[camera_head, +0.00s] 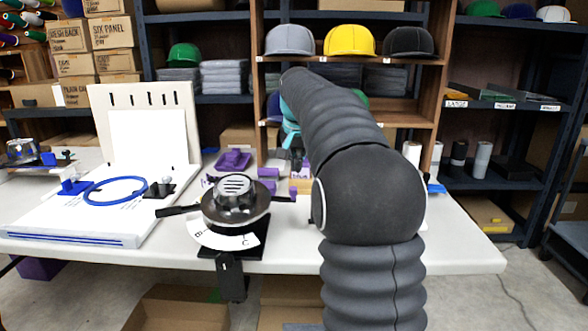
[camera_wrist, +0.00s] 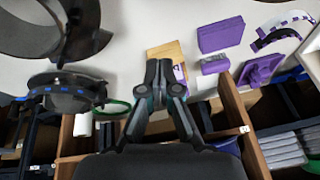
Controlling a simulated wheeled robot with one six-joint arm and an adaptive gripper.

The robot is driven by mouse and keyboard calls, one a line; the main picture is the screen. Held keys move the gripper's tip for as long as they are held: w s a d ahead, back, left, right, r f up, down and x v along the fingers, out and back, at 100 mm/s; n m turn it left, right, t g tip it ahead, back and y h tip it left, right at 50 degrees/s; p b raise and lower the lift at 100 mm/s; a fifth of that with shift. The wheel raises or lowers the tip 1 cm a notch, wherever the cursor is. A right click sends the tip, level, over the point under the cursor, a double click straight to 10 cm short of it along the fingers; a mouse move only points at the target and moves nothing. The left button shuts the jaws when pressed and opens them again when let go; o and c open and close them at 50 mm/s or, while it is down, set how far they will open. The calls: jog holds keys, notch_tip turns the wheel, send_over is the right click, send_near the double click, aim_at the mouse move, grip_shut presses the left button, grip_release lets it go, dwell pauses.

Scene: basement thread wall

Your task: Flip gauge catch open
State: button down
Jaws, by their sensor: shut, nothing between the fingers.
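No part clearly shows as the gauge catch. A round chrome and black device (camera_head: 236,196) with a white lettered arc scale (camera_head: 222,236) is clamped at the table's front edge, a dark lever sticking out to its left. A wooden block (camera_wrist: 166,54) with purple on it lies on the table just beyond my fingertips in the wrist view. A purple bracket (camera_head: 234,160) stands left of it; it also shows in the wrist view (camera_wrist: 262,70). My gripper (camera_wrist: 165,66) is shut and empty above the table; my arm hides part of it in the head view (camera_head: 296,153).
A purple block (camera_wrist: 220,35) and a white-and-purple arc (camera_wrist: 284,31) lie near my gripper. A dark curved part (camera_wrist: 32,30) is at upper left in the wrist view. A white board with a blue hoop (camera_head: 115,191) is at left. Shelves with caps (camera_head: 350,40) stand behind.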

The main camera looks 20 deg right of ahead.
jog(key=v, duration=0.9)
jog(key=shift+a, duration=0.1)
